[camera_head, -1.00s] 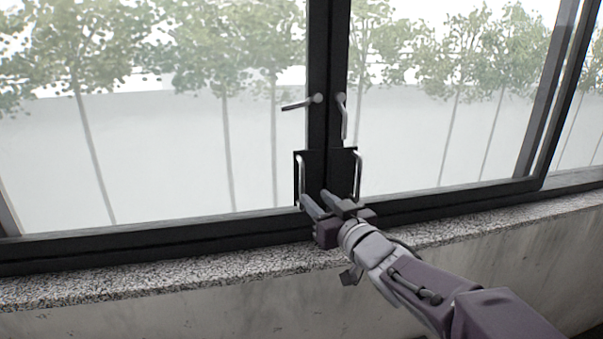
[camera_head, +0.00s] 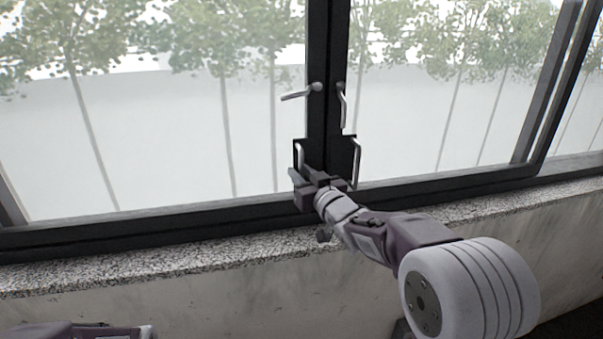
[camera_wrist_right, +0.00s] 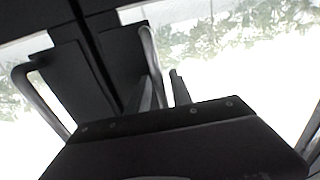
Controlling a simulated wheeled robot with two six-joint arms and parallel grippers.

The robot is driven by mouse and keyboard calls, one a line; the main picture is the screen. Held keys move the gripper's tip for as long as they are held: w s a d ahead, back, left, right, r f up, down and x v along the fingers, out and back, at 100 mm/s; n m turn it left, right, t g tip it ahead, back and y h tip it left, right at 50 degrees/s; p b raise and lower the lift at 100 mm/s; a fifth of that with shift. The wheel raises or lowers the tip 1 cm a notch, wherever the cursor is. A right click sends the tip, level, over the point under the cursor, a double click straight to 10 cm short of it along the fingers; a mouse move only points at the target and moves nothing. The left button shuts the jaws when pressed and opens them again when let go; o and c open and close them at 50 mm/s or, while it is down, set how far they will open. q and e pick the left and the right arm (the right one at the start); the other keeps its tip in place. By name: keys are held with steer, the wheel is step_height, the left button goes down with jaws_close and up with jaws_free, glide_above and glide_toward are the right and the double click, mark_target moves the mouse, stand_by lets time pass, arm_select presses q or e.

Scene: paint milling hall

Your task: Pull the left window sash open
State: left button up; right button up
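The left window sash (camera_head: 150,222) is a large dark-framed pane that looks closed against the centre post. Its lever (camera_head: 297,95) points sideways to the left. A silver pull handle (camera_head: 299,153) stands on a dark plate at its lower right corner. My right gripper (camera_head: 300,175) is at the lower end of this handle and hides part of it. In the right wrist view the two fingers (camera_wrist_right: 163,90) stand apart, with a handle bar (camera_wrist_right: 150,48) running down to them. I cannot tell whether they touch it.
The right sash has its own pull handle (camera_head: 357,162) close beside my gripper and a lever (camera_head: 343,105) pointing down. A speckled stone sill (camera_head: 120,264) runs below the frame, above a bare wall. The sill looks clear.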

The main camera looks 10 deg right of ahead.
jaws_close()
stand_by(1.2)
